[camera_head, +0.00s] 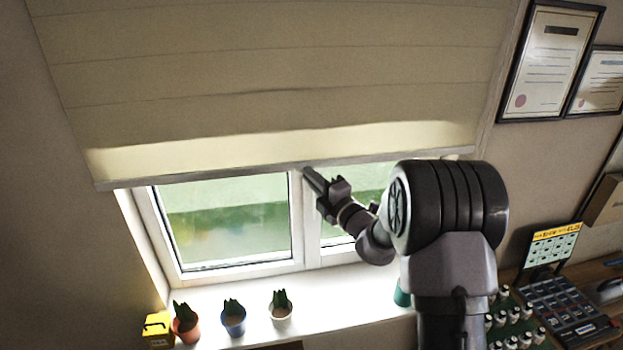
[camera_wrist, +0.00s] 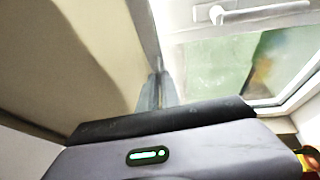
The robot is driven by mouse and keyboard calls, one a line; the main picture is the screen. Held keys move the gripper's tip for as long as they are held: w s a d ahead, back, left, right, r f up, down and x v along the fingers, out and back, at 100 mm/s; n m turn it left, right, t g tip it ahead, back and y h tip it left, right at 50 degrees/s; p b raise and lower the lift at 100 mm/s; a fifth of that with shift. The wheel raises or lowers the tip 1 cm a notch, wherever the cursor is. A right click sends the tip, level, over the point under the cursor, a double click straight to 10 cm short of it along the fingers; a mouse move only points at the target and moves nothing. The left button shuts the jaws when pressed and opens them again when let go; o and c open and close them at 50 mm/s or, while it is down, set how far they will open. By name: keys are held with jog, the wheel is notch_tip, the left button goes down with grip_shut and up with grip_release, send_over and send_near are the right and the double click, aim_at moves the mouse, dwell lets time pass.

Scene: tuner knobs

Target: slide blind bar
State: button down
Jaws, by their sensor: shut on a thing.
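A cream roller blind (camera_head: 270,75) covers the upper part of the window. Its grey bottom bar (camera_head: 215,176) runs across just above the lower panes, a little lower at the left end than at the right. My gripper (camera_head: 308,172) reaches up to the middle of the bar and is shut on it. In the wrist view, my gripper (camera_wrist: 157,90) has its fingers together at the lower edge of the blind (camera_wrist: 100,50). The part of the bar between the fingers is hidden.
The window (camera_head: 225,225) shows below the bar. Small potted plants (camera_head: 233,317) and a yellow box (camera_head: 157,330) stand on the sill (camera_head: 330,310). Framed certificates (camera_head: 545,60) hang at the right. A desk with a dark keypad device (camera_head: 570,315) is lower right.

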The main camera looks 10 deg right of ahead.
jog(key=shift+r, duration=0.2)
jog(key=c, duration=1.6)
grip_release()
jog(key=shift+o, duration=0.2)
jog(key=shift+s+d, duration=0.1)
jog(key=b+v, duration=0.2)
jog(key=v, duration=1.5)
jog(key=shift+s, duration=0.2)
jog(key=shift+f, duration=0.1)
